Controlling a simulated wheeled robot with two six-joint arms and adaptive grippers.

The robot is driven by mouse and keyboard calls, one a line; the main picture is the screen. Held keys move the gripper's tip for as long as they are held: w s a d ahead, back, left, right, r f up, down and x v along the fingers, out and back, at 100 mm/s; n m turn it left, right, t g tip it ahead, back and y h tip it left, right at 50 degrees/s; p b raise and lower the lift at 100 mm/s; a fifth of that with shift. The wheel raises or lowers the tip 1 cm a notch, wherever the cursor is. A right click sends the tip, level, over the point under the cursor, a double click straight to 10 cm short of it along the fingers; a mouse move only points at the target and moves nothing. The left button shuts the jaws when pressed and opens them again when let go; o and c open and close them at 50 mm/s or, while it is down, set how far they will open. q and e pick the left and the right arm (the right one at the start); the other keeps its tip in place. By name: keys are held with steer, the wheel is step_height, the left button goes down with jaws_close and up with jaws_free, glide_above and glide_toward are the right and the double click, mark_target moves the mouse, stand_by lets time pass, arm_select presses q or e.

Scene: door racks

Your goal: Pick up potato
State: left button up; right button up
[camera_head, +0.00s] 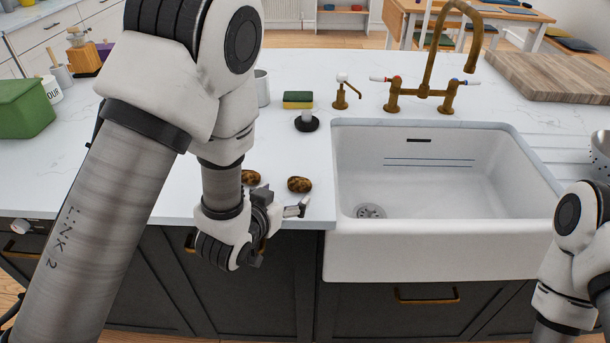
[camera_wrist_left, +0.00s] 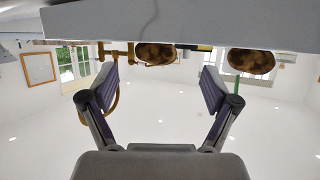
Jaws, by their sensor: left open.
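Two brown, mottled potatoes lie side by side near the front edge of the counter, left of the sink. In the head view, the right potato (camera_head: 299,184) is in full sight, and the left potato (camera_head: 251,177) is partly hidden by my left arm. My left gripper (camera_head: 287,208) is at the counter's front edge, just in front of the potatoes, open and empty. The upside-down left wrist view shows its spread fingers (camera_wrist_left: 158,88), with the right potato (camera_wrist_left: 155,53) between them and the left potato (camera_wrist_left: 251,63) off to one side. My right gripper is out of view.
The white sink (camera_head: 430,250) with a brass faucet (camera_head: 430,75) is right of the potatoes. Behind them stand a sponge (camera_head: 298,100), a dark-based brush (camera_head: 307,122) and a soap dispenser (camera_head: 345,93). A green box (camera_head: 25,108) is far left.

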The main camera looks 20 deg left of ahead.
mark_target(296, 187)
arm_select(q)
steer(key=shift+w+d+r+p, duration=0.15)
steer(key=shift+w+d+p, duration=0.15)
steer(key=shift+w+p, duration=0.4)
steer(key=x, duration=0.3)
steer(key=shift+w+d+f, duration=0.1)
steer(key=shift+w+f, duration=0.15)
steer(key=shift+w, duration=0.05)
steer(key=shift+w+f, duration=0.15)
steer(key=shift+w, duration=0.15)
steer(key=shift+s, duration=0.25)
steer(key=shift+c, duration=0.3)
steer(key=c, duration=1)
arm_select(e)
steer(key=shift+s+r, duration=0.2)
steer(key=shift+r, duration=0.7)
arm_select(q)
steer(key=shift+c, duration=0.2)
